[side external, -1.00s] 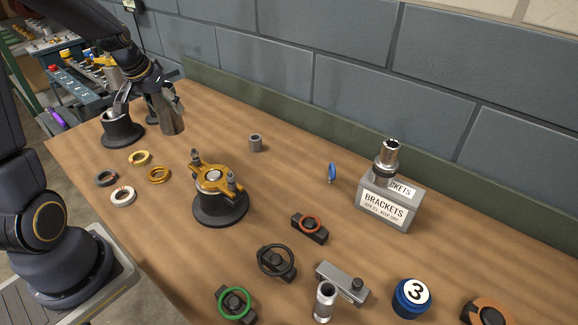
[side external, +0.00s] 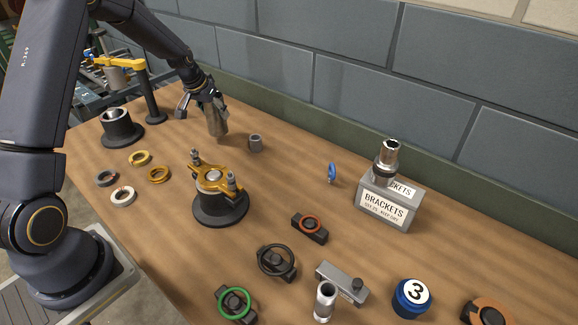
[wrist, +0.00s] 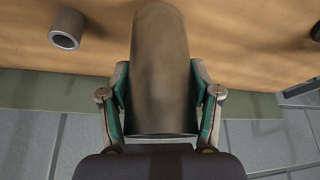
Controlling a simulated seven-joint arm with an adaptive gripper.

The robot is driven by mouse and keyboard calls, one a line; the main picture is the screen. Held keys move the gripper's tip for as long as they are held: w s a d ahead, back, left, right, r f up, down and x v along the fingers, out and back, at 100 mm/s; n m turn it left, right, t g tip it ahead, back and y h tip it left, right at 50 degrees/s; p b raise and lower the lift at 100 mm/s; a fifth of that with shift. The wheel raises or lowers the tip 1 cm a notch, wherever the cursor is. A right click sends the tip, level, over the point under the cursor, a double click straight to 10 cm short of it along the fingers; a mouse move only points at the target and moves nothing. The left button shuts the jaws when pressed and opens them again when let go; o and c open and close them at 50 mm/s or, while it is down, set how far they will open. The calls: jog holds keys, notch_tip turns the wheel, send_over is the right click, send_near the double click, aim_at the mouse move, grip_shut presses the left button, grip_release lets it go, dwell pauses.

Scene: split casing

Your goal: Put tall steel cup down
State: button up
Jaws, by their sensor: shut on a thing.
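The tall steel cup (side external: 215,121) is a tapered metal cylinder at the back left of the bench in the side view. My gripper (side external: 206,103) is shut on it from above, near its top. In the wrist view the cup (wrist: 162,70) fills the middle between the two green-padded fingers of my gripper (wrist: 162,105). The cup stands about upright; its lower end is close to the bench top, and I cannot tell whether it touches.
A small grey cylinder (side external: 255,143) stands just right of the cup. A black holder (side external: 122,130) and a post with a yellow arm (side external: 128,63) are to the left. The yellow-topped fixture (side external: 219,200) stands in front.

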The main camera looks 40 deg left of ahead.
aim_at(217, 121)
jog(key=shift+w+f, duration=0.2)
jog(key=shift+f, duration=1.55)
jog(key=shift+f, duration=0.1)
jog(key=o, duration=1.4)
jog(key=shift+c, duration=0.2)
